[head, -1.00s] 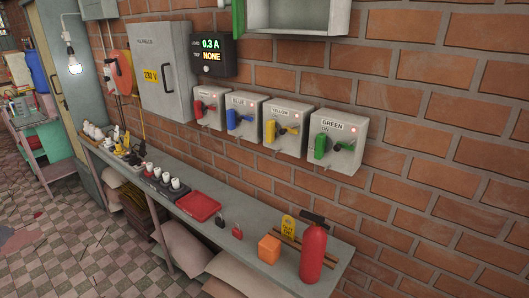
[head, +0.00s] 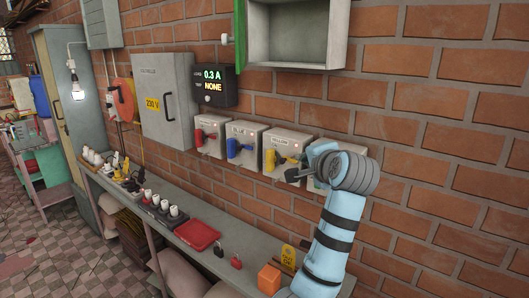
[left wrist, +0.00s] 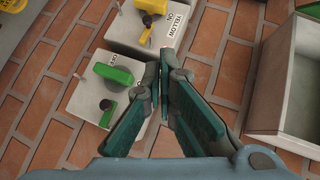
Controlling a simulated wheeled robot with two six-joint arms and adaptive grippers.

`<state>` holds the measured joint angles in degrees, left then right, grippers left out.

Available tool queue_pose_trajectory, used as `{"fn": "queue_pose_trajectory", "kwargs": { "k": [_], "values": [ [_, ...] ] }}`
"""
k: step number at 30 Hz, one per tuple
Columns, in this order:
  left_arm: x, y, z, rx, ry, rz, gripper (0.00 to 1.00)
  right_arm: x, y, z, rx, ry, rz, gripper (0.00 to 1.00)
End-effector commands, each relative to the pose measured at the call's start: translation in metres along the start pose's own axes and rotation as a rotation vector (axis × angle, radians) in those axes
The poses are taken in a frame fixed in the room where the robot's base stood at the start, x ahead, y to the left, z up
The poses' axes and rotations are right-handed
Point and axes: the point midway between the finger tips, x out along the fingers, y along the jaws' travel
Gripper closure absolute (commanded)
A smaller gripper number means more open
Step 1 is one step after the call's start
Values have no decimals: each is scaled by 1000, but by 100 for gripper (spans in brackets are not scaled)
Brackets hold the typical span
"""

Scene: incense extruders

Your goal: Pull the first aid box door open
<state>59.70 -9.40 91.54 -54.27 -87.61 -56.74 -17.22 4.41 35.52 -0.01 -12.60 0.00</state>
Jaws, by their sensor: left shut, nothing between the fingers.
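A pale box (head: 292,38) hangs high on the brick wall, cut by the top edge of the head view. Its front is open and its inside looks empty. A green door panel (head: 240,32) stands out from its left side with a small pale handle-like piece; no first aid marking is visible. My left gripper (head: 290,178) is below the box, in front of the yellow and green switch boxes, apart from the door. In the left wrist view its fingers (left wrist: 162,72) are together and empty, with the open box (left wrist: 283,100) to the right. My right gripper is not in view.
A row of switch boxes with red, blue (head: 240,147), yellow (head: 275,158) and green (left wrist: 113,73) handles lies below the box. A grey 230 V cabinet (head: 165,98) and a black display (head: 214,88) are left. A narrow shelf (head: 215,262) holds a red tray and padlocks.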

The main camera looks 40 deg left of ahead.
Motion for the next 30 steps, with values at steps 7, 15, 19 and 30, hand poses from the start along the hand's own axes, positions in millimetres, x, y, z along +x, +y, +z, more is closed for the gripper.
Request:
{"fn": "queue_pose_trajectory", "kwargs": {
  "k": [7,15,19,30],
  "values": [
    [-120,-215,-17,174,-123,-303,100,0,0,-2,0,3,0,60],
    [-111,-243,-11,193,-147,-329,100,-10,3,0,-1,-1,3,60],
    [-86,-254,-7,192,-148,-329,100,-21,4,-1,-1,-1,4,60],
    [-38,-273,21,185,-144,-331,100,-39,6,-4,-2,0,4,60]
  ]
}}
